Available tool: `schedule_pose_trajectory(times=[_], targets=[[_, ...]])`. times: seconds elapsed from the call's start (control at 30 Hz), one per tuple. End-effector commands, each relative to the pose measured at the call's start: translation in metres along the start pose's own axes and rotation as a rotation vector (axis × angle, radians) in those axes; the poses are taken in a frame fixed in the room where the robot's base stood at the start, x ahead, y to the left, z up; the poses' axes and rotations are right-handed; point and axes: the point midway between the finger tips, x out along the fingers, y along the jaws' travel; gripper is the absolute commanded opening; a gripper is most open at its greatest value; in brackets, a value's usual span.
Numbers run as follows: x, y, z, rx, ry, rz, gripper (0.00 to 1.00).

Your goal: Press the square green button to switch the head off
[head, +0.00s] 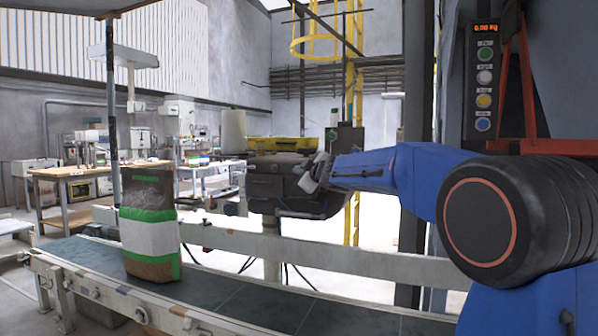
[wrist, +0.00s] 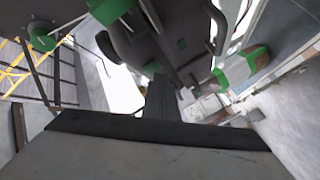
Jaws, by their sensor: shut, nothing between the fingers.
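A small green square (wrist: 182,43), which looks like the button, shows on that body. A green patch (head: 331,134) also shows on a dark box behind the head; I cannot tell if it is the same thing. My gripper (head: 308,178) is at the right side of the head in the picture. In the wrist view my gripper (wrist: 160,82) is shut and empty, pointing at the dark body; contact cannot be told.
A filled bag (head: 150,235) with green and white bands stands upright on the conveyor (head: 240,305), left of the head. A control panel (head: 483,85) with several round buttons is at the upper right. A yellow ladder (head: 353,70) stands behind. Workbenches (head: 85,172) are far left.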

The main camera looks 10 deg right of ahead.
Motion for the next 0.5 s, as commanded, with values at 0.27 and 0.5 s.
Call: schedule_pose_trajectory(times=[0.27, 0.5], targets=[[-0.003, -0.002, -0.002, 0.0, 0.0, 0.0, 0.0], [-0.012, -0.007, -0.008, 0.0, 0.0, 0.001, 0.0]])
